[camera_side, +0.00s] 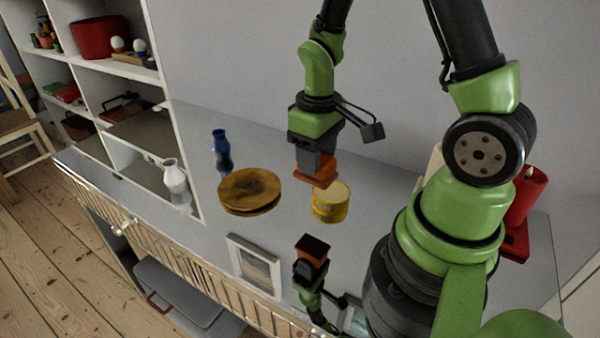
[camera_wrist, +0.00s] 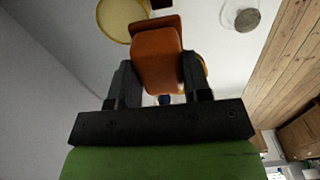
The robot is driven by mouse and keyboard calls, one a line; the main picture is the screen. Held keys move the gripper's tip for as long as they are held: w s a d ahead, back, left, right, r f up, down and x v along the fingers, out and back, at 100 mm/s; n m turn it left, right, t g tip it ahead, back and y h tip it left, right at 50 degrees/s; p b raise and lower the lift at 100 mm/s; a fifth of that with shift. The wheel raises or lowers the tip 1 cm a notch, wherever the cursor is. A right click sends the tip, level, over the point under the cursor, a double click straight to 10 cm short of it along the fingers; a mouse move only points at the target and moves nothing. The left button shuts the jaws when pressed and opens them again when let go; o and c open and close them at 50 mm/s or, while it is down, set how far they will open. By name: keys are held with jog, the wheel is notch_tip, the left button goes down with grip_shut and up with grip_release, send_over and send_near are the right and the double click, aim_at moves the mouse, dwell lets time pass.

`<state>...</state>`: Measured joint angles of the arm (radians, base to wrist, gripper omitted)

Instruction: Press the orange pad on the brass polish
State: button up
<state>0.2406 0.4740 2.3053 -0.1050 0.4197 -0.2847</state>
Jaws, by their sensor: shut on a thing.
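My gripper (camera_side: 317,163) points down and is shut on the orange pad (camera_side: 316,175), seen in the side view. The pad is also between the dark fingers in the wrist view (camera_wrist: 158,58). The brass polish is a round yellow tin (camera_side: 330,207) with a paler top, standing upright on the grey surface. The pad is above and slightly left of the tin's top in the side view. I cannot tell whether they touch. In the wrist view, a yellow round thing shows past the pad at upper left; I cannot tell which thing it is.
A round wooden plate (camera_side: 249,190) lies left of the tin. A framed picture (camera_side: 254,266) is in front. A red candle (camera_side: 526,194) is at right. Shelves (camera_side: 150,60) bound the left.

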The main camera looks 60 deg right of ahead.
jog(key=shift+s+d+f, duration=0.15)
jog(key=shift+d+f, duration=0.75)
jog(key=shift+f, duration=0.1)
jog(key=shift+s+d+f, duration=0.2)
jog(key=shift+d+f, duration=0.7)
jog(key=shift+f, duration=0.15)
jog(key=shift+s+d+f, duration=0.15)
jog(key=shift+d+f, duration=0.75)
jog(key=shift+f, duration=0.1)
jog(key=shift+f, duration=0.55)
notch_tip(320, 180, up, 7)
dwell(0.7)
dwell(0.5)
